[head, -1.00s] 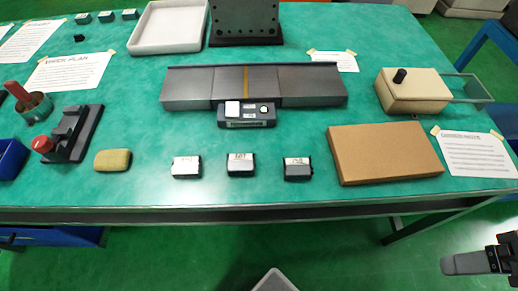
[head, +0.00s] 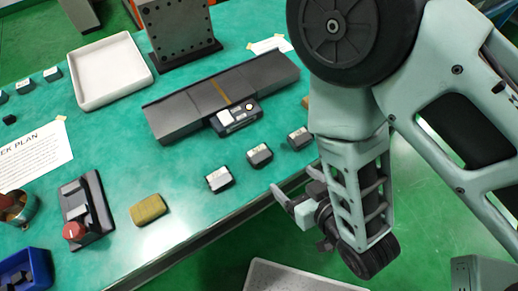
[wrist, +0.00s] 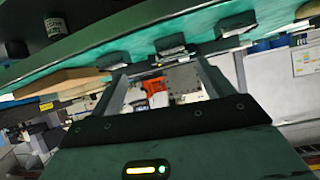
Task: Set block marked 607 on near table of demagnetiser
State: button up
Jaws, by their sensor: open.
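Three dark blocks with pale labelled tops stand in a row along the table's front edge: a left block (head: 219,180), a middle block (head: 259,156) and a right block (head: 299,138). Their marks are too small to read, so I cannot tell which is 607. The demagnetiser (head: 175,112), a long dark grey bed with a brass stripe and a control box (head: 236,117), lies behind them; its top is bare. My gripper (head: 294,182) is open and empty, just off the front edge, near the middle and right blocks. In the wrist view, the blocks lie beyond its fingers (wrist: 162,80).
A yellow-brown pad (head: 149,210), a dark fixture with a red knob (head: 87,212) and a blue bin (head: 28,268) are at left. A white tray (head: 108,72) and a drilled plate (head: 178,32) stand behind. My arm hides the table's right part.

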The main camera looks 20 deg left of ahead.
jog(key=s+d+n+y, duration=0.1)
jog(key=s+y, duration=0.1)
jog(key=b, duration=0.8)
send_near(259, 153)
jog(key=f+b, duration=0.1)
jog(key=b, duration=0.2)
jog(key=w+a+b, duration=0.1)
jog(key=b, duration=0.2)
jog(key=shift+w+a+f+t, duration=0.15)
jog(key=shift+a+f+t, duration=0.15)
jog(key=shift+f, duration=0.1)
jog(key=shift+w+a+r+p, duration=0.1)
jog(key=shift+w+a+p, duration=0.3)
jog(key=shift+p, duration=0.2)
jog(key=shift+s+p+x, duration=0.2)
jog(key=shift+p+x, duration=0.45)
jog(key=shift+x, duration=2.55)
jog(key=shift+a, duration=0.1)
jog(key=c, duration=1.6)
